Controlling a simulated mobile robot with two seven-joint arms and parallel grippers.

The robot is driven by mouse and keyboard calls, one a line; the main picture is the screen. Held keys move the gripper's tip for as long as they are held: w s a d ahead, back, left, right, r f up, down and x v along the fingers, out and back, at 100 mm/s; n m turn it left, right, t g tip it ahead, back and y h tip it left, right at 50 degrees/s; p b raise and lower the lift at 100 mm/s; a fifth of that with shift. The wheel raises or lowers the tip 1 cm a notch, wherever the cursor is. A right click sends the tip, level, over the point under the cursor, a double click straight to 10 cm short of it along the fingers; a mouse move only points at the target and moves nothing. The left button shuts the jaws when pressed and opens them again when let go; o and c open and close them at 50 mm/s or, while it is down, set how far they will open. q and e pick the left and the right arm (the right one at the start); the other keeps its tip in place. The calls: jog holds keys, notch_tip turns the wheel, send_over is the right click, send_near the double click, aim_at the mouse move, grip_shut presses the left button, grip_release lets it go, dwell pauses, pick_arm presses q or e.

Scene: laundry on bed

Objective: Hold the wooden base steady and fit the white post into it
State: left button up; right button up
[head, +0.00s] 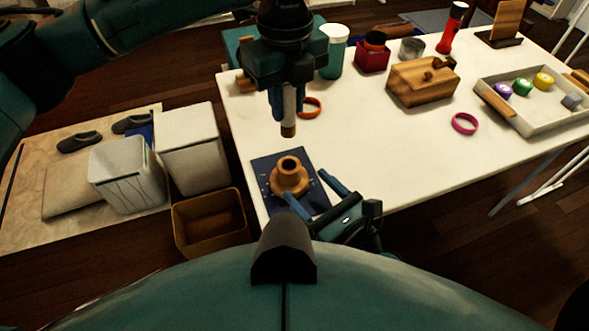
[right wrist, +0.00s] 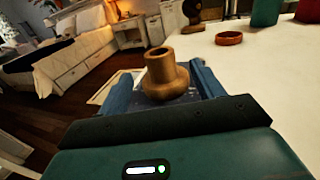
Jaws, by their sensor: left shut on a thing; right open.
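The wooden base (head: 289,177), a round stepped piece with a hollow collar, stands upright on a dark blue mat (head: 322,200) near the table's front left corner. It also shows in the right wrist view (right wrist: 165,78), between my open fingers. My left gripper (head: 287,88) is shut on the post (head: 288,108), which is pale with a brown lower end. The post hangs nearly upright above the base, clearly apart from it. My right gripper (head: 306,184) is open, with its fingertips close to the base's near right side; I cannot tell if they touch it.
An orange ring (head: 312,107) lies behind the base and a pink ring (head: 464,124) to the right. A wooden box (head: 422,84), a green-and-white cup (head: 333,50) and a pale tray (head: 540,121) stand farther back. Bins (head: 190,150) stand on the floor left. The table's middle is clear.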

aim_at(296, 175)
jog(key=x, duration=0.7)
jog(key=shift+w+a, duration=0.1)
jog(key=shift+a, duration=0.05)
jog(key=shift+c, duration=0.2)
jog(key=c, duration=1.1)
jog(key=shift+o, duration=0.2)
